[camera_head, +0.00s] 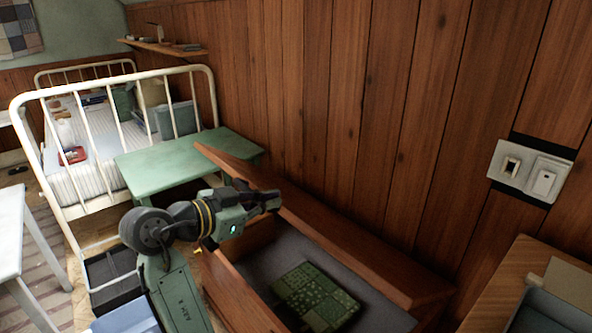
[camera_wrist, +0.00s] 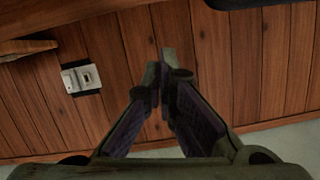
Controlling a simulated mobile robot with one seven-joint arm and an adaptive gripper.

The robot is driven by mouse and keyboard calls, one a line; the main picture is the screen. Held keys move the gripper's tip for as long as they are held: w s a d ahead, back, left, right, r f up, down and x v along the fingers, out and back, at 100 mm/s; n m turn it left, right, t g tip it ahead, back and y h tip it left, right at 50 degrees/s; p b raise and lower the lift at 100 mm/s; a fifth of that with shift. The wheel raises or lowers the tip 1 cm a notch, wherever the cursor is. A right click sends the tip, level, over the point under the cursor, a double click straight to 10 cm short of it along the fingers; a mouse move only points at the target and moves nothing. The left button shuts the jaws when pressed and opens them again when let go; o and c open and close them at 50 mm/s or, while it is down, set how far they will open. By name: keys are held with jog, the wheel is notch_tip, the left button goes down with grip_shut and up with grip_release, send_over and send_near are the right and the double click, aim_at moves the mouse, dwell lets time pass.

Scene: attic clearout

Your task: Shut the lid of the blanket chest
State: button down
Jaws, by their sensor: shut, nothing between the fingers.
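The wooden blanket chest (camera_head: 232,293) stands open against the panelled wall in the head view. Its reddish-brown lid (camera_head: 345,240) is raised and tilted, seen nearly edge-on. In the wrist view my gripper's fingers (camera_wrist: 164,68) come together in front of wall boards, and the blanket is not seen.
A green table (camera_head: 180,155) and a white metal bed (camera_head: 115,85) stand beyond the chest. A wooden desk (camera_head: 500,290) is at the lower right. A switch plate (camera_head: 530,172) is on the wall, also in the wrist view (camera_wrist: 82,78). A dark crate (camera_head: 112,280) sits left of my arm.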

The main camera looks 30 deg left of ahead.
jog(key=d+r+n+p, duration=0.1)
jog(key=d+r+p, duration=0.1)
jog(key=p, duration=0.2)
send_over(304, 221)
jog(key=w+d, duration=0.1)
jog(key=w, duration=0.1)
notch_tip(304, 221, down, 4)
jog(key=shift+w+r+n+g+h, duration=0.1)
jog(key=shift+n+g+h, duration=0.2)
jog(key=shift+g, duration=0.1)
jog(key=shift+s+a+f+p, duration=0.2)
jog(key=shift+s+f, duration=0.15)
jog(key=shift+f, duration=0.2)
jog(key=shift+s+a+f+p, duration=0.2)
jog(key=shift+s+f, duration=0.15)
jog(key=shift+f, duration=0.2)
jog(key=shift+s+a+f, duration=0.1)
jog(key=shift+s+f, duration=0.35)
jog(key=shift+f, duration=0.2)
